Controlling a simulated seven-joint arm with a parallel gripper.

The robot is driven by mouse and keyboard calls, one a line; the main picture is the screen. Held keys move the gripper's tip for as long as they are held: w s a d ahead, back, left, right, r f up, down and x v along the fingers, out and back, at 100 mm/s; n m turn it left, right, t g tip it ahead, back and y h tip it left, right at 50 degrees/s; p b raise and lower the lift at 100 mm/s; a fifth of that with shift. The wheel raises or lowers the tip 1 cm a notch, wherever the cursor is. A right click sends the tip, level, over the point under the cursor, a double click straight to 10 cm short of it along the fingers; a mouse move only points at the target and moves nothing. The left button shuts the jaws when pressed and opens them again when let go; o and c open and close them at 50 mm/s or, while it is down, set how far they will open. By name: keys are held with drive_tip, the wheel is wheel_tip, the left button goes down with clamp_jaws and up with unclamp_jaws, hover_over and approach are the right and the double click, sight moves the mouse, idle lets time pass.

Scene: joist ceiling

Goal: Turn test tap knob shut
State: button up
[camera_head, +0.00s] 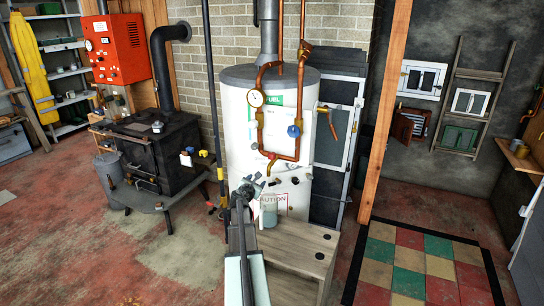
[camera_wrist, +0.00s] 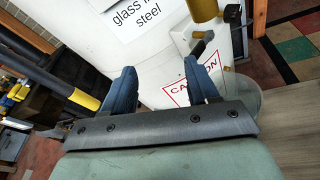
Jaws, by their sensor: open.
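The white tank (camera_head: 238,120) carries copper pipes and several small fittings; I cannot tell for sure which is the test tap knob. A small red knob (camera_head: 271,156) sits above a brass spout (camera_head: 271,168) on the tank front, and a blue knob (camera_head: 293,131) sits higher on the pipe. In the wrist view, a brass pipe end (camera_wrist: 203,10) and a dark lever (camera_wrist: 199,48) show past my right finger. My gripper (camera_wrist: 159,70) is open and empty, its blue fingers facing the tank. In the head view my gripper (camera_head: 250,186) is below and left of the spout.
A clear glass vessel (camera_head: 269,214) stands on the wooden bench (camera_head: 300,247) under the spout, close to my arm. A black stove (camera_head: 160,150) stands left. Checkered floor (camera_head: 420,262) lies open at right.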

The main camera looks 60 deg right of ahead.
drive_tip(key=s+a+f+n+t+y, duration=0.1)
drive_tip(key=a+t+y, duration=0.1)
drive_tip(key=a+t, duration=0.25)
drive_tip(key=n+t+y, duration=0.3)
drive_tip(key=n+t, duration=0.5)
drive_tip(key=n, duration=0.4)
approach(274, 156)
drive_tip(key=x, duration=1.1)
drive_tip(key=shift+w+d, duration=0.2)
drive_tip(key=shift+w, duration=0.1)
drive_tip(key=shift+f, duration=0.1)
drive_tip(key=c, duration=0.9)
